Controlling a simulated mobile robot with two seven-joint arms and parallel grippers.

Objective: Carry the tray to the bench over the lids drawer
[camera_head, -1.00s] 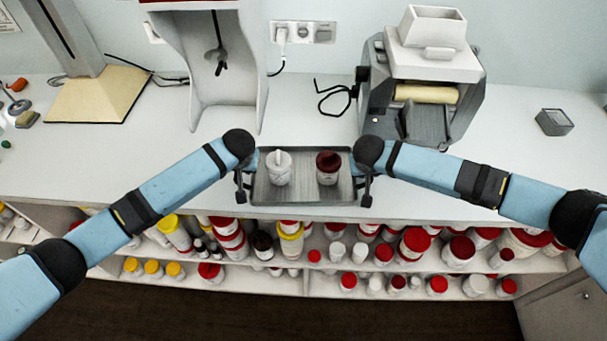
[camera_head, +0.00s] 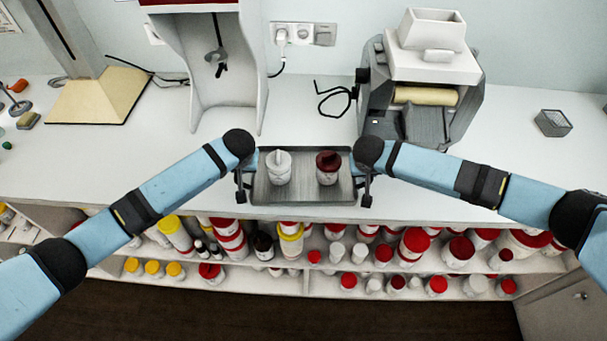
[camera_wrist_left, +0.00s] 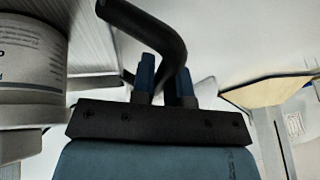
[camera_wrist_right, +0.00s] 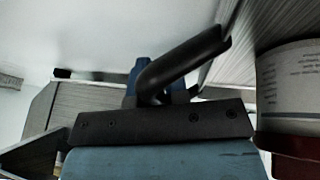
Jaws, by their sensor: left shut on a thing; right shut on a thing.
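A grey metal tray (camera_head: 303,194) is held between my two grippers in the head view, at the front edge of the white bench. A white jar (camera_head: 279,168) stands on its left side and a jar with dark red contents or lid (camera_head: 328,168) on its right side. My left gripper (camera_head: 241,188) is shut on the tray's left handle, a dark bent bar (camera_wrist_left: 160,35) in the left wrist view. My right gripper (camera_head: 366,190) is shut on the right handle (camera_wrist_right: 185,65). Whether the tray touches the bench is unclear. I cannot pick out the lids drawer.
A grey machine with a roller (camera_head: 425,95) stands behind and right of the tray. A white stand (camera_head: 225,75) is behind left. A small grey box (camera_head: 553,122) sits far right. Shelves below the bench (camera_head: 330,213) hold several jars.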

